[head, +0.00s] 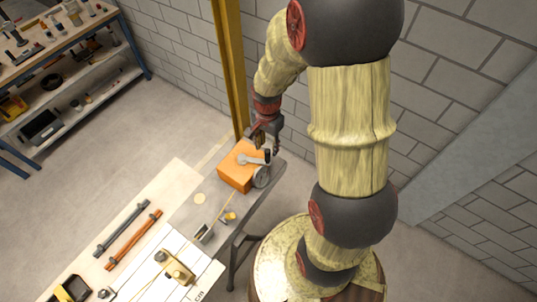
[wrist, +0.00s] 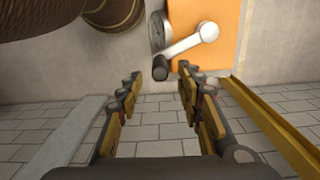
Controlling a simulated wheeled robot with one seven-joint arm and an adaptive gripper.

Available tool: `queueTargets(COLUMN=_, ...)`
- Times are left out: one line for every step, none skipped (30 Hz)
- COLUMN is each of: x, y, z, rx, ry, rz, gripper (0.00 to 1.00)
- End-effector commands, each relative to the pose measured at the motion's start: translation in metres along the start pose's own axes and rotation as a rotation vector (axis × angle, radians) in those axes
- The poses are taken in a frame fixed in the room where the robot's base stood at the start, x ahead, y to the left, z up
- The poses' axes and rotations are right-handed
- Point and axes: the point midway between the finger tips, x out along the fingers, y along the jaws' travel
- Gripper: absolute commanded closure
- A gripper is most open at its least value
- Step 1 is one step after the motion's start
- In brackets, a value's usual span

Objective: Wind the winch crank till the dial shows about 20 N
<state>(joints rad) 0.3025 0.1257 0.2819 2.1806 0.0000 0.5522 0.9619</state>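The orange winch box (head: 236,168) stands on the end of a grey bench in the head view. Its pale crank (head: 252,160) lies across the top, and a round dial (head: 262,178) sits at its right side. In the wrist view the crank arm (wrist: 190,42) runs from its hub on the orange face down to a dark knob (wrist: 160,68). The dial also shows there (wrist: 157,30), partly behind the crank; its reading is too small to tell. My gripper (wrist: 158,82) is open, its fingertips apart on either side of the knob in the picture. No contact shows.
A yellow post (head: 230,60) rises close behind the winch, against a block wall. A thin cord (head: 217,217) runs from the winch toward a small bracket. Dark and orange bars (head: 133,240) lie on the pale tabletop. A loaded workbench (head: 60,50) stands far left.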

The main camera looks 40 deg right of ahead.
Motion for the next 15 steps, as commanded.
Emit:
queueTargets(x=0.009, y=0.002, z=0.001, rx=-0.001, ry=-0.003, rz=0.005, gripper=0.63)
queueTargets(x=0.013, y=0.002, z=0.001, rx=-0.001, ry=-0.003, rz=0.004, gripper=0.63)
queueTargets(x=0.02, y=0.002, z=0.001, rx=-0.001, ry=-0.004, rz=0.005, gripper=0.63)
queueTargets(x=0.025, y=0.001, z=0.001, rx=-0.001, ry=-0.003, rz=0.004, gripper=0.63)
queueTargets(x=0.029, y=0.001, z=0.001, rx=-0.001, ry=-0.003, rz=0.004, gripper=0.63)
queueTargets(x=0.036, y=0.002, z=0.001, rx=-0.002, ry=-0.003, rz=0.005, gripper=0.63)
queueTargets(x=0.04, y=0.002, z=0.001, rx=-0.002, ry=-0.003, rz=0.004, gripper=0.63)
queueTargets(x=0.043, y=0.002, z=0.001, rx=-0.002, ry=-0.003, rz=0.004, gripper=0.63)
queueTargets(x=0.048, y=0.001, z=0.001, rx=-0.002, ry=-0.003, rz=0.004, gripper=0.63)
queueTargets(x=0.051, y=0.001, z=0.001, rx=-0.002, ry=-0.002, rz=0.003, gripper=0.63)
queueTargets(x=0.054, y=0.001, z=0.001, rx=-0.002, ry=-0.002, rz=0.003, gripper=0.63)
queueTargets(x=0.057, y=0.001, z=0.001, rx=-0.002, ry=-0.002, rz=0.003, gripper=0.63)
queueTargets(x=0.058, y=0.001, z=0.001, rx=-0.002, ry=-0.001, rz=0.002, gripper=0.63)
queueTargets(x=0.06, y=0.001, z=0.0, rx=-0.002, ry=-0.001, rz=0.001, gripper=0.63)
queueTargets(x=0.061, y=0.001, z=0.0, rx=-0.002, ry=-0.001, rz=0.001, gripper=0.63)
